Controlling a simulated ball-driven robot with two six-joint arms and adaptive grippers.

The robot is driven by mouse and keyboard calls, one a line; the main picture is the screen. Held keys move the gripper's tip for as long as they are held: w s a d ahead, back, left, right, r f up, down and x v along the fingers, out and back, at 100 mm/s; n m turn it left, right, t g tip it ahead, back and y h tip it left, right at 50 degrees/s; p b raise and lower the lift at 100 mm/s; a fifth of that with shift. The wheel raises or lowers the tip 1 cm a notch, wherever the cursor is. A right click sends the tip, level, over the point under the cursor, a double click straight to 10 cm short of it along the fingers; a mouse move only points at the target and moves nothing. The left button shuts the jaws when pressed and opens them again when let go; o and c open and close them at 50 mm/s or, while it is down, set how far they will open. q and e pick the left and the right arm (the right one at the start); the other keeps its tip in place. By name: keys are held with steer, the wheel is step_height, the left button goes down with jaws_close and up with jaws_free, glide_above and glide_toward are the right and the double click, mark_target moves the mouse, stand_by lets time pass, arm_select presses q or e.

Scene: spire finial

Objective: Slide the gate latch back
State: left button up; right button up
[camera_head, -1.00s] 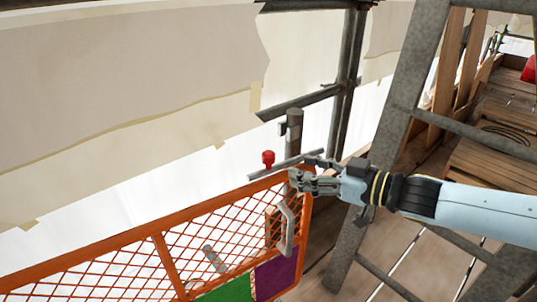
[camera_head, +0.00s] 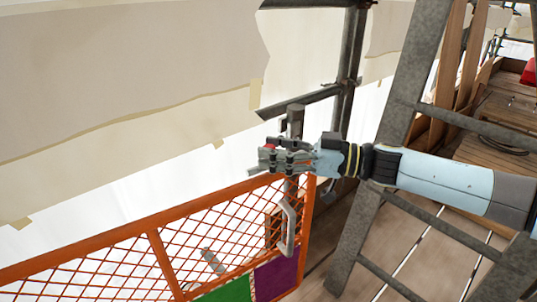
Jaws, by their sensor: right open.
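The orange mesh gate (camera_head: 153,236) stands at lower left with a grey handle (camera_head: 287,228) near its right end. The latch's red knob (camera_head: 270,147) shows only as a small patch at the top right of the gate. A short end of the grey latch bar (camera_head: 254,171) sticks out to the left below it. My right gripper (camera_head: 268,158) is open, its fingers at the knob and covering most of it. I cannot tell whether they touch it. My left gripper is out of view.
A grey post (camera_head: 295,122) stands just behind the latch. A grey ladder (camera_head: 405,95) stands right of the gate, with my right arm in front of it. Pale sheeting (camera_head: 120,80) hangs behind. Wooden planks (camera_head: 497,158) lie at right.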

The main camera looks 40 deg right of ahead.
steer(key=shift+w+a, duration=0.45)
steer(key=shift+w, duration=0.05)
jaws_close()
stand_by(0.5)
